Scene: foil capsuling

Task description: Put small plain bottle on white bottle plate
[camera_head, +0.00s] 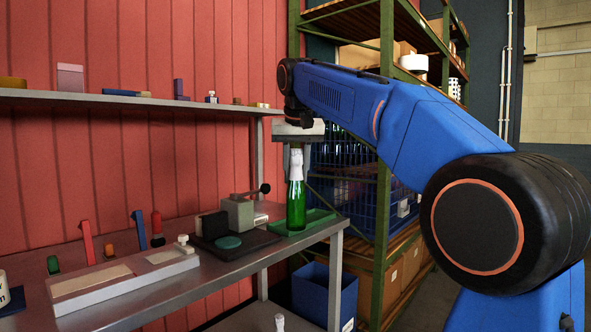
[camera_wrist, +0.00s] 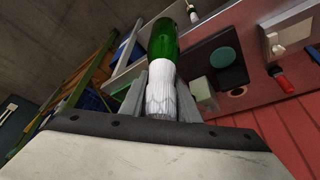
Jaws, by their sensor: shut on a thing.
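A green bottle (camera_head: 296,206) with a white neck hangs upright below my gripper (camera_head: 297,146) at the right end of the bench. My gripper is shut on the white neck. In the wrist view the fingers of my gripper (camera_wrist: 160,98) stand on both sides of the ribbed white neck, and the green body of the bottle (camera_wrist: 164,40) points away. The bottle's base is in front of or over a green tray (camera_head: 321,217); I cannot tell whether it touches. A long whitish plate (camera_head: 125,279) with pale panels lies at the front left of the bench.
A grey block device with a lever (camera_head: 238,214) stands on a black mat (camera_head: 262,241), close left of the bottle. Red and blue upright pieces (camera_head: 139,230) stand farther left. A shelf (camera_head: 150,101) runs above. A blue crate rack (camera_head: 350,180) stands behind.

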